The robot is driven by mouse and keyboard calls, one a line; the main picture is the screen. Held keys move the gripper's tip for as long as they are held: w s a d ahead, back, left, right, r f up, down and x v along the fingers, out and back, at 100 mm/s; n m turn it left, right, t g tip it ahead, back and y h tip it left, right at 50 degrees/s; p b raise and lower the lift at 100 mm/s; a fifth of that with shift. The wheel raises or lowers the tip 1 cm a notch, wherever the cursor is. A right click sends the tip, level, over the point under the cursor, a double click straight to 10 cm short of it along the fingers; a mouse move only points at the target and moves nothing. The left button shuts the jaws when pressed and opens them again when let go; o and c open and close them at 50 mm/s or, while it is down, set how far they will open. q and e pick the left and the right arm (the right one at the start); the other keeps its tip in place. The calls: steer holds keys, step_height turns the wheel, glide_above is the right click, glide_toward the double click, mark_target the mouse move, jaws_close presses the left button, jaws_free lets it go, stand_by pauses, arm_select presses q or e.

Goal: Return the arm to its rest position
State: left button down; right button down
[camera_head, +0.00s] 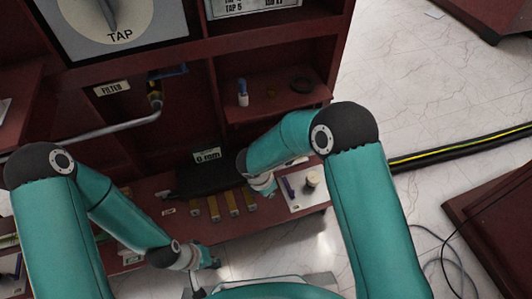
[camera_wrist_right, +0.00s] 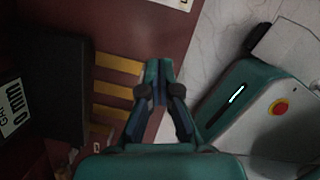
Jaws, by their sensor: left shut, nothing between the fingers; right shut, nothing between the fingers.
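My left arm comes in from the left in the head view, bent at the elbow, and its gripper (camera_head: 207,261) is low near the centre, in front of the shelf edge. My right arm is raised and bent, and its gripper (camera_head: 264,186) is over the lower shelf, beside a black box. In the right wrist view the right gripper (camera_wrist_right: 158,70) has its fingertips together, with nothing seen between them. The left gripper is small in view and shows nothing held.
The dark red cabinet's lower shelf (camera_head: 262,222) holds the black box (camera_head: 200,178), several yellow bars (camera_head: 231,205) and a white sheet (camera_head: 303,198) with small items. An upper shelf (camera_head: 285,103) holds a small bottle (camera_head: 243,93). A black-yellow cable (camera_head: 460,145) crosses the floor right.

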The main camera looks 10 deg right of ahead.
steer(key=s+d+f+m+g+y, duration=0.1)
steer(key=s+d+f+m+g, duration=0.25)
steer(key=s+d, duration=0.55)
steer(key=s+a+f+m+y, duration=0.25)
steer(key=s+m+y, duration=0.35)
steer(key=s+m, duration=0.8)
steer(key=w+r+m+t+p, duration=0.1)
steer(key=r+m+p, duration=0.3)
steer(key=r+p, duration=1.4)
steer(key=w+r+m+t+p, duration=0.1)
steer(key=w+r+m+p, duration=0.2)
steer(key=r+p, duration=1.5)
steer(key=shift+w+r+m+t+h, duration=0.3)
steer(key=shift+w+r+m+t, duration=0.1)
steer(key=shift+m, duration=0.35)
